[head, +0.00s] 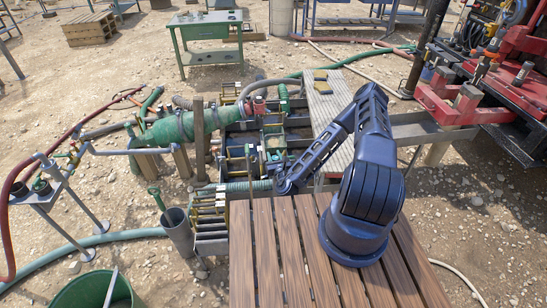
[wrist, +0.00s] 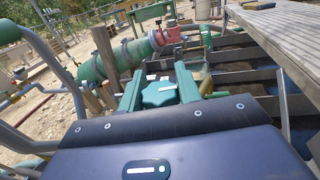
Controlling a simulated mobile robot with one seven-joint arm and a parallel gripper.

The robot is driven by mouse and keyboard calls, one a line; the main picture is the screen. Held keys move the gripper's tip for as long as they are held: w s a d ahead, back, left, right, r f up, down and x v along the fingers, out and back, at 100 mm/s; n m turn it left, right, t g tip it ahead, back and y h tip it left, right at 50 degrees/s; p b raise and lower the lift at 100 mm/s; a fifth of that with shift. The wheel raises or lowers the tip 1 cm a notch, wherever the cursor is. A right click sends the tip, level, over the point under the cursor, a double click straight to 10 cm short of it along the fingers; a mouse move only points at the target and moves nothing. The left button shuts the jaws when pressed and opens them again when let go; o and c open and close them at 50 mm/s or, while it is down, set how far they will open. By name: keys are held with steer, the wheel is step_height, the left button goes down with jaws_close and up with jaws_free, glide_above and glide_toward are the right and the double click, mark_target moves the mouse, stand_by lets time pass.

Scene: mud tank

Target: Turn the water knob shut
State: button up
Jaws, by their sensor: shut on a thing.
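My gripper (head: 280,182) reaches down to the pipework at the near end of the tank, just beyond the wooden deck. In the wrist view my gripper (wrist: 160,80) shows two teal fingers pointing ahead, with a teal angular piece between them. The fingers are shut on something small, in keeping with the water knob. The knob itself is largely hidden by the fingers, and its turned position cannot be told.
The wooden deck (head: 268,262) lies in front. A ribbed green hose (head: 245,186) runs left of my gripper. The green cylinder (head: 190,124) and metal tank frames stand behind. A plank walkway (head: 325,105) lies to the right.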

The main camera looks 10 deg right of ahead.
steer(key=shift+w+d+m+h, duration=0.15)
steer(key=shift+m+h, duration=0.45)
steer(key=shift+h, duration=0.4)
steer(key=shift+m+h, duration=0.3)
steer(key=shift+h, duration=0.2)
steer(key=o, duration=1)
steer(key=shift+c, duration=0.2)
steer(key=shift+s+f, duration=0.1)
steer(key=shift+s, duration=0.7)
steer(key=s, duration=0.9)
steer(key=shift+s, duration=0.2)
